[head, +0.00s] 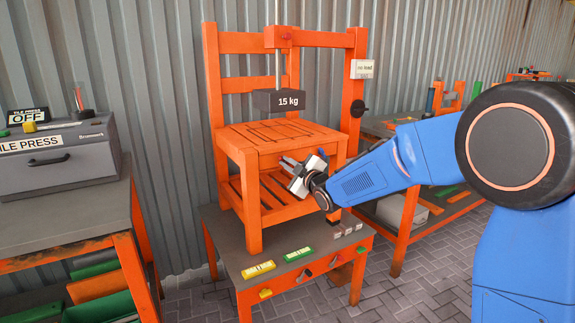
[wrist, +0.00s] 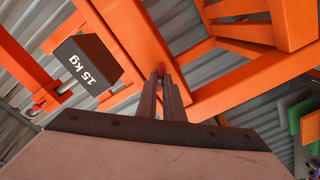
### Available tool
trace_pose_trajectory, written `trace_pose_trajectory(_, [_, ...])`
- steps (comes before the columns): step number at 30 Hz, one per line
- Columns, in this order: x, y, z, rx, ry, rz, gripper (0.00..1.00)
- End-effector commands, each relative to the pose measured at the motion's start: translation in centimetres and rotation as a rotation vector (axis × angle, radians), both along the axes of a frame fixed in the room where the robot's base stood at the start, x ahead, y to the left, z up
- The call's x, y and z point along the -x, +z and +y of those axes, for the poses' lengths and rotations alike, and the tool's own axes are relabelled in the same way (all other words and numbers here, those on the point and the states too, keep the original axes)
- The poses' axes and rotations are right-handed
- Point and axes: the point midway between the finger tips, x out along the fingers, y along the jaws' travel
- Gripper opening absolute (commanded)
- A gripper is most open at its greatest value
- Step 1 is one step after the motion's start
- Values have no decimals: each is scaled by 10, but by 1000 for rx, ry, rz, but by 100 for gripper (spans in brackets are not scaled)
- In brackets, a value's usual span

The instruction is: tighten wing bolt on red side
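My gripper (head: 284,161) reaches in from the right to the side of the orange chair-shaped stand (head: 254,205), just below its seat. In the wrist view my gripper (wrist: 160,76) points at the orange frame. Its two dark fingers lie close together with a narrow gap. A small red part (wrist: 160,69) shows at the fingertips; it may be the wing bolt, but its shape is mostly hidden. I cannot tell whether the fingers touch or clasp it. No wing bolt can be clearly made out in the head view, where my gripper and arm cover part of that side.
A dark 15 kg weight (head: 278,101) hangs above the seat; it also shows in the wrist view (wrist: 86,66). The stand is on a grey-topped table (head: 232,262) with yellow and green blocks. A tile press (head: 55,155) stands left, another orange workbench (head: 408,225) right.

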Motion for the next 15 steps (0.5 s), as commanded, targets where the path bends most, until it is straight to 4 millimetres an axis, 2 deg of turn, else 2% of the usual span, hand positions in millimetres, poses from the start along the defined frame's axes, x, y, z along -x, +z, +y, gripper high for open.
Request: trace_pose_trajectory(15, [0,0,0,-59,1,41,0])
